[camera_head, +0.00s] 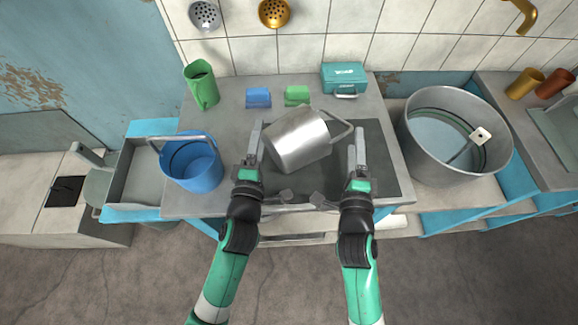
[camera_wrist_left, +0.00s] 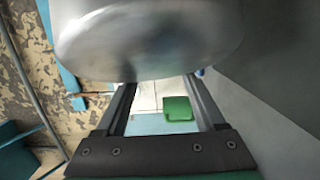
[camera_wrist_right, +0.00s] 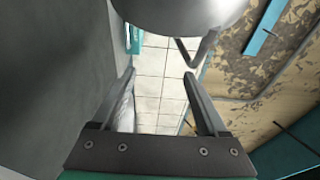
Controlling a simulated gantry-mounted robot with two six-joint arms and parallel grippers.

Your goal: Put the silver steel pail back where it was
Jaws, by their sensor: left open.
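The silver steel pail (camera_head: 298,140) is tilted over the dark panel (camera_head: 378,150) in the middle of the counter, its handle pointing to the upper right. I cannot tell whether it rests on the panel. My left gripper (camera_head: 256,128) is upright at the pail's left side; its fingers are apart in the left wrist view (camera_wrist_left: 163,88), with the pail (camera_wrist_left: 145,40) close above them. My right gripper (camera_head: 357,136) is at the pail's right, near the handle; its fingers are apart in the right wrist view (camera_wrist_right: 160,78), with the pail (camera_wrist_right: 180,12) above.
A blue bucket (camera_head: 192,165) stands left on the counter, a green pitcher (camera_head: 202,86) behind it. Blue (camera_head: 258,97) and green (camera_head: 297,95) blocks and a teal box (camera_head: 344,78) are at the back. A large metal pot (camera_head: 440,165) stands to the right.

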